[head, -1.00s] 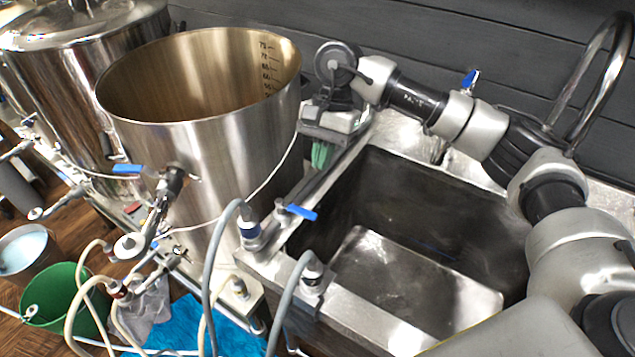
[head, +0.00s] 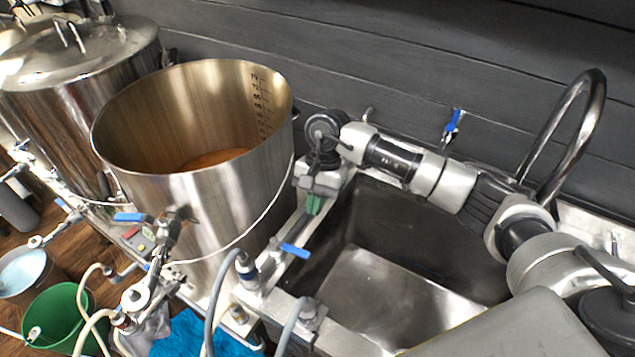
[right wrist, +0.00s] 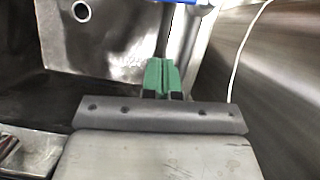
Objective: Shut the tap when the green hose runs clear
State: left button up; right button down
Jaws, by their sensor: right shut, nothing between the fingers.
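My right gripper (head: 314,206) is over the sink's left rim, close to the steel kettle. Its green fingers show in the right wrist view (right wrist: 161,76), shut with nothing between them. A tap with a blue lever (head: 294,250) sits on the sink's left edge, nearer the front and apart from the fingers. Another blue-handled tap (head: 453,121) is at the wall behind the sink. No green hose is identifiable; the visible hoses are grey (head: 222,290) and cream (head: 84,285). I cannot tell whether any runs. My left gripper is out of view.
The open kettle (head: 230,205) holds amber liquid (head: 214,158). The steel sink (head: 385,300) looks empty; a gooseneck spout (head: 590,90) rises behind it. A white cord (right wrist: 240,62) hangs near the kettle wall. A green bucket (head: 58,320) stands on the floor.

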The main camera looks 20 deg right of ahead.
aim_at(296, 251)
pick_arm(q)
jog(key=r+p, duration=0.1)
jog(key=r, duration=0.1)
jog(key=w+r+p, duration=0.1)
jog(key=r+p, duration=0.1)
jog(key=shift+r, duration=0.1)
pick_arm(e)
jog(key=s+a+f, duration=0.3)
jog(key=f, duration=0.1)
jog(key=shift+s+a, duration=0.4)
